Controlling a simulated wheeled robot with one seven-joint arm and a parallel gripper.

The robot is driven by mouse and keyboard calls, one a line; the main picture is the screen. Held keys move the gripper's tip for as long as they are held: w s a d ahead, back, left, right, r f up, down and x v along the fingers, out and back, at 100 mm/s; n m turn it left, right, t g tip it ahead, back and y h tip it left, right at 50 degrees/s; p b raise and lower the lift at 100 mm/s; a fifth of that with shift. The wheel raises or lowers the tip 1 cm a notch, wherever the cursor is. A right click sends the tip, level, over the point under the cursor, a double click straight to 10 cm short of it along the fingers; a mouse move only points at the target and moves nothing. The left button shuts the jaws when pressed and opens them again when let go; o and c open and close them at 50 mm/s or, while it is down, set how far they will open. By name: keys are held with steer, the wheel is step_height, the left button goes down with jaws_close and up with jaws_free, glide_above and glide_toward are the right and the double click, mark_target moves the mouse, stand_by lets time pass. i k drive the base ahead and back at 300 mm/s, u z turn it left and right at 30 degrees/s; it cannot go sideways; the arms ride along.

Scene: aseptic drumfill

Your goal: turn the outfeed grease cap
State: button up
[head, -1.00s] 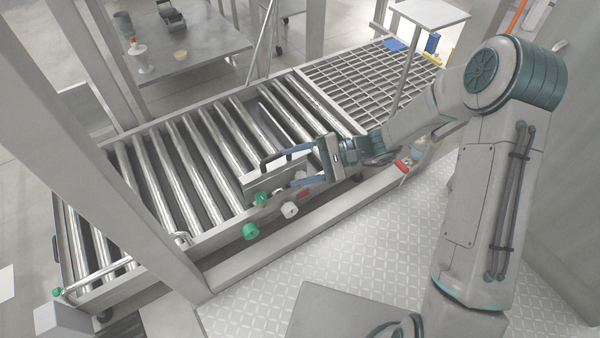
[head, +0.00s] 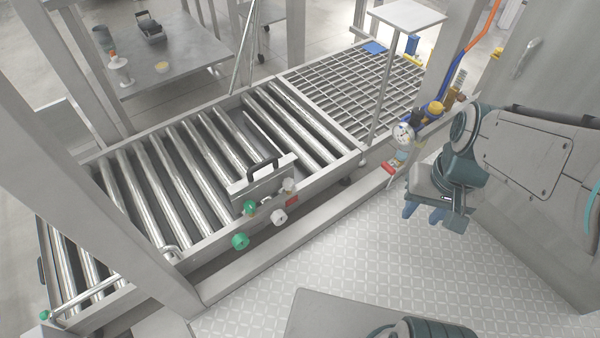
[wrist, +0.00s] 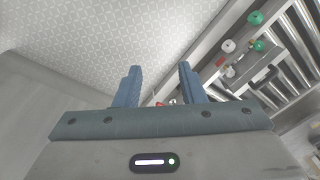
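Green and white caps stick out from the near side of the roller conveyor. In the head view they are a lower green cap (head: 240,241), a white cap (head: 279,216), an upper green cap (head: 250,207) and a paler cap (head: 289,185). I cannot tell which is the outfeed grease cap. The wrist view shows a green cap (wrist: 256,17) and a white cap (wrist: 228,46) at upper right. My gripper (head: 424,213) is well to the right of the caps, over the floor. Its blue fingers are apart and empty in the wrist view (wrist: 159,68).
A metal plate with a black handle (head: 262,182) stands at the conveyor's near edge, just above the caps. A gauge (head: 403,133) and a red-handled part (head: 389,168) are close to my gripper. The patterned floor (head: 350,240) is clear.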

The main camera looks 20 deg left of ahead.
mark_target(288, 184)
steer(key=z, duration=1.3)
steer(key=i, duration=0.8)
steer(key=u, duration=2.45)
